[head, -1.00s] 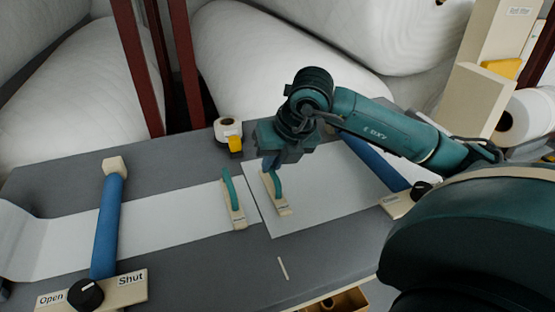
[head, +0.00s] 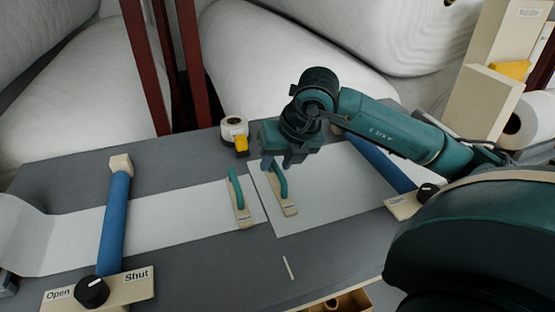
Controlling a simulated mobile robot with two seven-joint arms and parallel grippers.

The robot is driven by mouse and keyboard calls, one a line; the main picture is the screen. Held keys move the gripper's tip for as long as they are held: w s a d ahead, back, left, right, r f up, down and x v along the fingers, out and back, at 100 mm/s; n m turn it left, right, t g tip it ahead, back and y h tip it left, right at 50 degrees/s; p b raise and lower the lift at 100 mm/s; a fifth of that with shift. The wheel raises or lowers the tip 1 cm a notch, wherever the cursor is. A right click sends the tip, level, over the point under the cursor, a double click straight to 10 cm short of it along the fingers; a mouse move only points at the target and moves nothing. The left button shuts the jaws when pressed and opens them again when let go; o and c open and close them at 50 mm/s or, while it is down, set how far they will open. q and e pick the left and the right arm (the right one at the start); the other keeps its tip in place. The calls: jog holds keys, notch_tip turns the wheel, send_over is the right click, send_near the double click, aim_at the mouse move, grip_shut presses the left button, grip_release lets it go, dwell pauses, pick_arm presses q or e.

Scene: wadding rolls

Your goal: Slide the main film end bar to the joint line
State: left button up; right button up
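Two pale end bars with teal handles lie on the film ends; the labels are too small to read, so I cannot tell which is the main film's. The left bar (head: 243,217) lies near the right end of the white film strip (head: 180,218). The right bar (head: 289,210) lies near the left edge of the right film sheet (head: 325,205). My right gripper (head: 277,164) is at the top of the right bar's handle, its fingers apart around or just above it; contact is unclear. A short pale line (head: 289,268) marks the table front. My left gripper is out of view.
A blue roller (head: 113,225) crosses the left film, with an Open/Shut knob (head: 91,291) in front. A second blue roller (head: 378,163) lies at right. A tape roll (head: 233,130) with a yellow part stands behind the bars. Large white rolls fill the back.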

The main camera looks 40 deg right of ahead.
jog(key=v, duration=1.3)
